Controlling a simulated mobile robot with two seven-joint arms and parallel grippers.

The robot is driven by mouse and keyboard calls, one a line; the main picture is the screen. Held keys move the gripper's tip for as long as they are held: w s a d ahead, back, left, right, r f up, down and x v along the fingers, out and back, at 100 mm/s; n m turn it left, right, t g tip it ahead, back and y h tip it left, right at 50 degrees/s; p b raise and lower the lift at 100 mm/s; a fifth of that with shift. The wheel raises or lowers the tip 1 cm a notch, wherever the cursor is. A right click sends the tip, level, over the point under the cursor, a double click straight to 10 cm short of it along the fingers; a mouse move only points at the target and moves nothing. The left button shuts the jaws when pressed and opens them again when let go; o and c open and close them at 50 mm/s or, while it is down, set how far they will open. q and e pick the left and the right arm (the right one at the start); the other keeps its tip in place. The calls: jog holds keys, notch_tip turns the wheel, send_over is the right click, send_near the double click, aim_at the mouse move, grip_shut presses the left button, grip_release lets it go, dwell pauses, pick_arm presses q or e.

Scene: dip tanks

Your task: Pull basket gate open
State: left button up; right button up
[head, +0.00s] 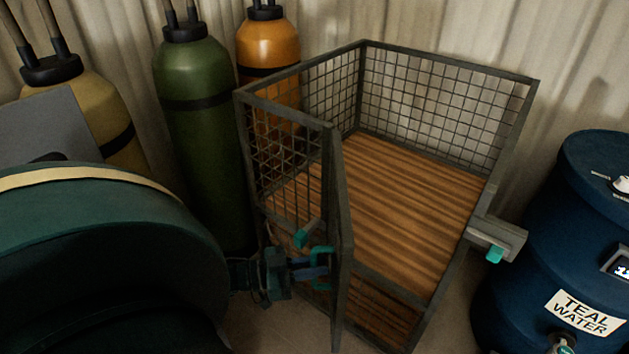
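The wire basket (450,65) stands in the middle of the head view, with dark mesh sides and a slatted wooden floor. Its gate (343,215) is a dark-framed mesh panel at the left front, standing at an angle away from the right post, so the front is open. Teal parts (307,233) show low on the gate near its free edge. My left gripper (315,268) is beside these parts, close against the gate; whether its fingers are closed on anything is unclear. A grey latch block with a teal tab (495,254) sits on the right post. My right gripper is not in view.
A green cylinder (195,120) and an orange cylinder (270,45) stand left of the basket, with a tan cylinder (85,95) further left. A blue drum labelled "TEAL WATER" (580,220) stands close at the right. A curtain-like wall is behind.

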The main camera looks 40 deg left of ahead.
pick_arm(q)
jog(key=o, duration=0.3)
jog(key=shift+o, duration=0.2)
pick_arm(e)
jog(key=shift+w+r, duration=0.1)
pick_arm(q)
jog(key=shift+r, duration=0.2)
notch_tip(320, 180, up, 10)
jog(key=p, duration=0.2)
jog(key=shift+f+p, duration=0.2)
jog(key=shift+p, duration=0.15)
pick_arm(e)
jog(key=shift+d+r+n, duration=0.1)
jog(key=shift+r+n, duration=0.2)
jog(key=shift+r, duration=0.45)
